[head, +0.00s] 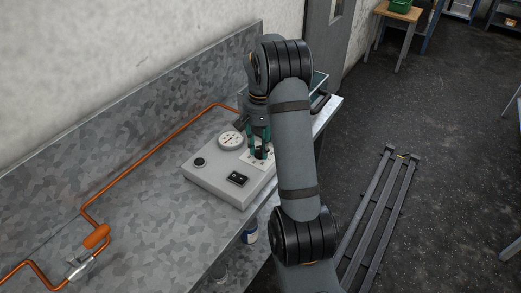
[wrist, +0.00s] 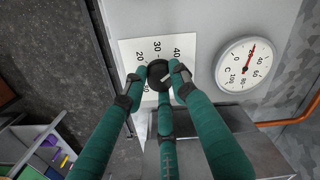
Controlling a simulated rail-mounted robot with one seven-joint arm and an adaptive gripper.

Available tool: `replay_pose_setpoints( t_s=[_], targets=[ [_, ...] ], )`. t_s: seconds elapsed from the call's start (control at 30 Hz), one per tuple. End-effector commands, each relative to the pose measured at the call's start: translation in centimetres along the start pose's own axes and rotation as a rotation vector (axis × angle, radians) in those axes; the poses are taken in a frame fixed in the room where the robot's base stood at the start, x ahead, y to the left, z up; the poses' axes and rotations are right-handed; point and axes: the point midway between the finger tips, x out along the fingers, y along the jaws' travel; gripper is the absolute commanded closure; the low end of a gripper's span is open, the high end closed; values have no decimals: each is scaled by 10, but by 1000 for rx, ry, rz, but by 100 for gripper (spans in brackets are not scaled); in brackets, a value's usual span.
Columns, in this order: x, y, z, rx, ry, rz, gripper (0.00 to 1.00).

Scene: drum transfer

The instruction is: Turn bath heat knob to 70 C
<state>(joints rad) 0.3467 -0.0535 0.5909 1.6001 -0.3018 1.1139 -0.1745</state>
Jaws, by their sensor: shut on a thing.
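The black bath heat knob (wrist: 157,70) sits on a white dial plate (wrist: 128,54) on the front panel of a light grey control box (head: 207,177). In the head view my gripper (head: 260,143) reaches down onto the box, and the knob is mostly hidden. I cannot tell which number the knob points at.
A round gauge (wrist: 245,66) marked C, with a red needle, sits beside the dial plate. A black rocker switch (head: 237,179) and a small black button (head: 199,162) are also on the box. An orange pipe (head: 148,150) runs along the metal bench behind.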

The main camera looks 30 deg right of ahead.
Motion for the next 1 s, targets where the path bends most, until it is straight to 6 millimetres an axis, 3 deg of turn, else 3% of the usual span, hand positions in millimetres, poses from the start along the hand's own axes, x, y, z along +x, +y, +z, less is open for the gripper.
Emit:
replay_pose_setpoints(
  t_s=[1.0],
  targets=[
    [2, -1, 0, 963, 1, -2, 99]
  ],
)
